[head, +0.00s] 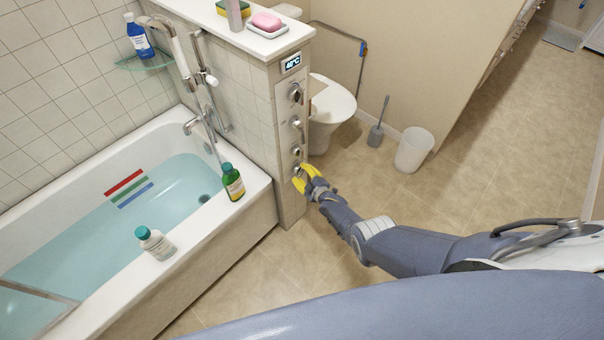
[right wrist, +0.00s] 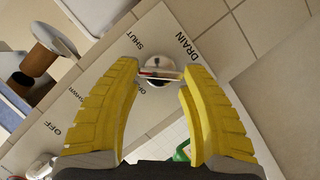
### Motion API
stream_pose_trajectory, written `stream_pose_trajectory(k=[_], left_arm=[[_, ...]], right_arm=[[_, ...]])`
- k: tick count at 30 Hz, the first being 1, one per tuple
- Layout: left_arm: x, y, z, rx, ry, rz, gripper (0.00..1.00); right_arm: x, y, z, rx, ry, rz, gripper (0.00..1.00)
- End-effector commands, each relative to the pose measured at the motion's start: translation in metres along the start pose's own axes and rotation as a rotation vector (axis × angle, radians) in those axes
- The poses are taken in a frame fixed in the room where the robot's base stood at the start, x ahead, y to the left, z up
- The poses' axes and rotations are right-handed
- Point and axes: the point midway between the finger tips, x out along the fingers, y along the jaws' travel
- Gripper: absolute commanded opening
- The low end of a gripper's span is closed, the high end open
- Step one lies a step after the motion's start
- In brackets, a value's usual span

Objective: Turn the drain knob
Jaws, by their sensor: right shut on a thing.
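The drain knob (right wrist: 160,75) is a round metal dial with a bar handle, beside the printed words DRAIN and SHUT in the right wrist view. My right gripper (right wrist: 163,78), with yellow fingers, is shut on the knob's bar, one finger at each end. In the head view my right gripper (head: 308,180) is at the lowest knob on the end panel (head: 284,110) of the tiled half wall, and its fingers partly hide that knob. The bathtub (head: 255,184) holds bluish water, with a dark drain hole under it. My left gripper is in neither view.
Several other knobs, including the top one (head: 295,93), and a display reading about 40°C (head: 291,63) sit above. A toilet (head: 330,105), brush (head: 376,135) and bin (head: 414,150) stand beyond.

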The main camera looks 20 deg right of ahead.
Motion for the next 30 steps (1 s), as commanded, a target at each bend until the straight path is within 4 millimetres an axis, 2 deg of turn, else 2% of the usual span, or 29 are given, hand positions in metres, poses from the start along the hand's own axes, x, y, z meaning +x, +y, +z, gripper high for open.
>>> stream_pose_trajectory(k=[21,22,27,30], left_arm=[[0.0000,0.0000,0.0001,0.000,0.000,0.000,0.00],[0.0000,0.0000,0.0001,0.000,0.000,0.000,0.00],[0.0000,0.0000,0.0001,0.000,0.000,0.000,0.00],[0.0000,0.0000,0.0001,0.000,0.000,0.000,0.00]], right_arm=[[0.0009,0.0007,-0.0011,-0.047,0.002,0.021,0.15],[0.0009,0.0007,-0.0011,-0.047,0.002,0.021,0.47],[0.0007,0.0004,-0.0009,-0.046,0.002,0.020,0.66],[0.0004,0.0001,-0.0006,-0.046,0.001,0.020,0.69]])
